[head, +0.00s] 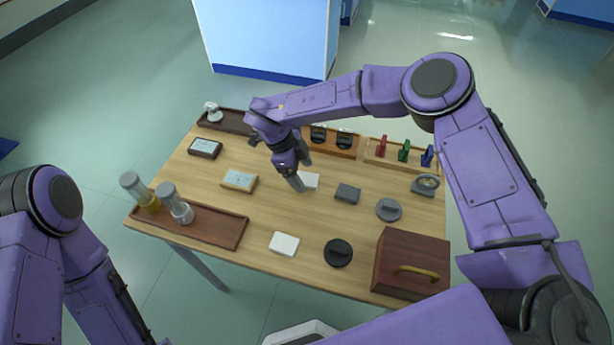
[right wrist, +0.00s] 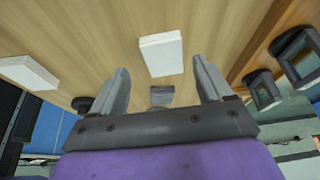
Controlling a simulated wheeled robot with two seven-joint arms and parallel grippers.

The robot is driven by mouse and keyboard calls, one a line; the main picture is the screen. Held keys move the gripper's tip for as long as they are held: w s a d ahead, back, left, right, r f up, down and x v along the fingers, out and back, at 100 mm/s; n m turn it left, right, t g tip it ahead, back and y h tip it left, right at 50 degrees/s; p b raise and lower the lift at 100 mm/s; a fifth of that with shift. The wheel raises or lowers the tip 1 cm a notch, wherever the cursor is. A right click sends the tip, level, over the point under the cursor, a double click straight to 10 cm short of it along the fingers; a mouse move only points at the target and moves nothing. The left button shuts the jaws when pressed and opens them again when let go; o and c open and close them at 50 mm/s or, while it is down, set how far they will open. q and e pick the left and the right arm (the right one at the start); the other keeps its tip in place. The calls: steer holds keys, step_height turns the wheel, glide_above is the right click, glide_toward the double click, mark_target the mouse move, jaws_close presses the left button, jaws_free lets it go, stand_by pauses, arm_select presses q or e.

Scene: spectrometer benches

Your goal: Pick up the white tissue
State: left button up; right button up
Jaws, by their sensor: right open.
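Two flat white pieces lie on the table, and I cannot tell for sure which is the tissue. One white piece (head: 311,180) is beside my right gripper (head: 299,173), partly hidden by it in the head view. In the right wrist view this white piece (right wrist: 161,54) shows beyond and between the fingers, apart from them. The other white piece (head: 284,243) lies near the table's front edge; it also shows at the left of the right wrist view (right wrist: 28,73). My right gripper is open and empty above the table. My left gripper is out of view.
A dark grey block (head: 347,193), a grey round piece (head: 389,209) and a black disc (head: 338,252) lie to the right. A brown box (head: 411,264) stands at the front right. A tray (head: 218,230) with two jars is at the left. Racks line the back.

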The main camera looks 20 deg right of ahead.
steer(key=shift+w+d+f, duration=0.15)
steer(key=shift+w+f, duration=0.1)
steer(key=shift+f, duration=0.35)
steer(key=shift+w+d+f, duration=0.15)
steer(key=shift+w+f, duration=0.05)
steer(key=shift+f, duration=0.35)
steer(key=shift+s+r, duration=0.2)
steer(key=shift+s, duration=0.15)
steer(key=shift+w+f, duration=0.1)
steer(key=c, duration=1.1)
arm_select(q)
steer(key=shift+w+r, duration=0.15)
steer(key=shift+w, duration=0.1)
arm_select(e)
step_height(320, 180, up, 3)
steer(key=shift+r+b, duration=0.1)
steer(key=shift+b, duration=0.8)
arm_select(q)
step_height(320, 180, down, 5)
steer(key=b, duration=0.3)
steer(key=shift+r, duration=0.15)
arm_select(e)
steer(key=s+a+r, duration=0.2)
steer(key=s+r, duration=0.1)
steer(key=s, duration=0.1)
steer(key=s+a+r, duration=0.6)
steer(key=s+r, duration=0.1)
steer(key=shift+s, duration=0.3)
